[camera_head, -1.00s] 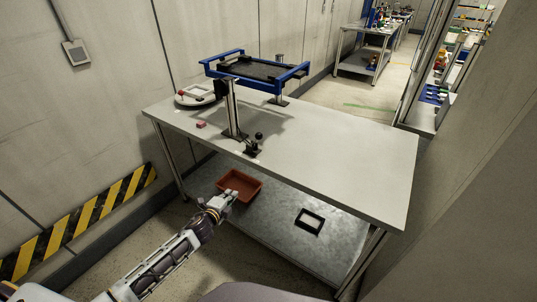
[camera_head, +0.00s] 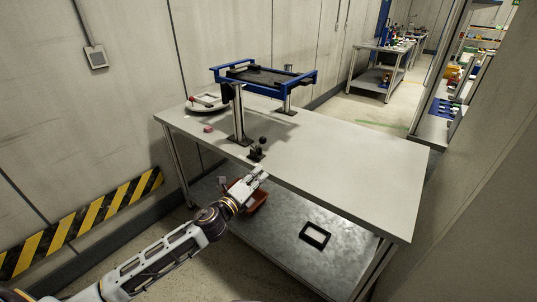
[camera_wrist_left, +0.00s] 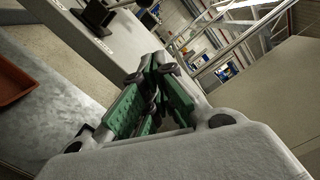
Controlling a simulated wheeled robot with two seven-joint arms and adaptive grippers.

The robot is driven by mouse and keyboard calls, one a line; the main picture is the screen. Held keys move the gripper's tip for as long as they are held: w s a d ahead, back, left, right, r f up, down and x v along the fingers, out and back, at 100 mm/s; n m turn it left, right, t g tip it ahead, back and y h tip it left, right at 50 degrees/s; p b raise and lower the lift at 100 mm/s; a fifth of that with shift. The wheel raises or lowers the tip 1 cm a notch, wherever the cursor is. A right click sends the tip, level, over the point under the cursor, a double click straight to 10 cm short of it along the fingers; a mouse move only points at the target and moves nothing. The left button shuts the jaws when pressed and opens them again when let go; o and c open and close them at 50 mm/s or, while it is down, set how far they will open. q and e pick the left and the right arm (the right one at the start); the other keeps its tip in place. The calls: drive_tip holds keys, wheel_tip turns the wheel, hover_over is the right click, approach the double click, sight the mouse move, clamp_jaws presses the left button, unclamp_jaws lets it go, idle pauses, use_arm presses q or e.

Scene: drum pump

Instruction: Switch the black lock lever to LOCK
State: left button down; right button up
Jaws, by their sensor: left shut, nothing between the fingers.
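The black lock lever (camera_head: 257,150) stands near the front edge of the worktable, in front of the post of the blue frame. It has a round black knob at its top right, and its exact setting is too small to read. My left gripper (camera_head: 262,171) is just in front of the table edge, below the lever and apart from it. Its green-padded fingers (camera_wrist_left: 154,88) are shut and empty in the left wrist view. A dark block (camera_wrist_left: 96,14) at the top of that view looks like the lever's base. My right gripper is not in view.
The worktable (camera_head: 340,165) has clear room to the right of the lever. A blue frame (camera_head: 302,78) stands on posts behind it. A small red block (camera_head: 208,129) and a white round device (camera_head: 200,106) lie at left. A red-brown bin (camera_head: 258,202) sits on the lower shelf.

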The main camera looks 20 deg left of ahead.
sight(260, 144)
use_arm(q)
drive_tip(key=shift+w, duration=0.1)
idle(0.3)
drive_tip(key=shift+x, duration=4.95)
drive_tip(key=shift+w+a+r+p, duration=0.2)
drive_tip(key=shift+w+a+r, duration=0.1)
drive_tip(key=shift+a, duration=0.25)
drive_tip(key=shift+w+a+r+p, duration=0.15)
drive_tip(key=shift+w+a+r, duration=0.15)
drive_tip(key=shift+a, duration=0.25)
drive_tip(key=shift+w+a+r, duration=0.2)
drive_tip(key=shift+a, duration=0.3)
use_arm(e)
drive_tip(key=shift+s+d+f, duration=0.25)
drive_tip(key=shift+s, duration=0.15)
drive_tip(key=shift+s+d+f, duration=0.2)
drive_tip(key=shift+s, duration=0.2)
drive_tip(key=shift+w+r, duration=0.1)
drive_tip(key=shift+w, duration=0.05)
use_arm(q)
drive_tip(key=shift+w+r, duration=0.1)
drive_tip(key=shift+r, duration=0.1)
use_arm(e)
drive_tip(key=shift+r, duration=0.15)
